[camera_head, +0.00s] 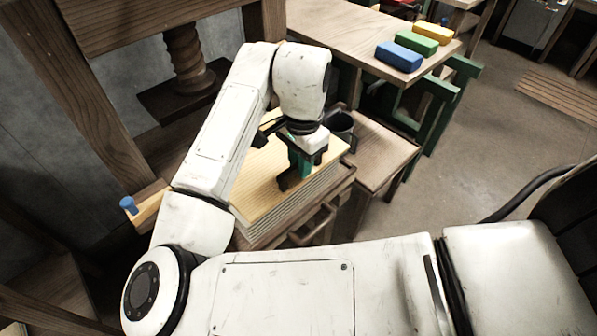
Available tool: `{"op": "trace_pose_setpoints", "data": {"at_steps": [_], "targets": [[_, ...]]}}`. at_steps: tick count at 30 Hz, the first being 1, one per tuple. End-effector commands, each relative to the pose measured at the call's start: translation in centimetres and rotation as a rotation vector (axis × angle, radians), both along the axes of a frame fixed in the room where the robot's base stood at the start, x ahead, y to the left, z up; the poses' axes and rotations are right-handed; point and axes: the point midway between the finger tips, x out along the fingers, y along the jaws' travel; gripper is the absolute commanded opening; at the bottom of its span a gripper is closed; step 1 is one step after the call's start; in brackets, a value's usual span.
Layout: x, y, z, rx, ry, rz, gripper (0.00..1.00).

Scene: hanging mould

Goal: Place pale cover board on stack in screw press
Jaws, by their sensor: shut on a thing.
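The pale cover board (262,178) is a flat yellowish wooden board. It lies level over a stack of thin grey-white layers (318,196); I cannot tell whether it touches them. My gripper (292,176) points down at the board's right half and is shut, with a green part showing between its dark fingers. The exact grip on the board is hidden. The screw press stands at upper left, with a thick wooden screw (187,58) and a dark pressing plate (178,97). My arm hides part of the board and the space beside the press.
A dark cup (341,126) stands close behind the board. A blue peg (128,205) stands at left. The floor (470,150) at right is clear.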

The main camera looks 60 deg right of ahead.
Motion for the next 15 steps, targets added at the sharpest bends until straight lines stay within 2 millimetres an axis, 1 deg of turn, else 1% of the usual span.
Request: {"op": "trace_pose_setpoints", "data": {"at_steps": [2,7,9,14,15], "targets": [[0.6,0.1,-0.8,0.001,-0.001,0.004,0.00],[0.5,0.1,-3.2,0.000,0.000,0.002,0.00],[0.5,0.1,-3.6,-0.001,0.000,0.001,0.00],[0.5,0.0,-3.6,-0.001,-0.001,0.001,0.00],[0.4,0.1,-3.6,0.000,0.000,0.001,0.22]]}}
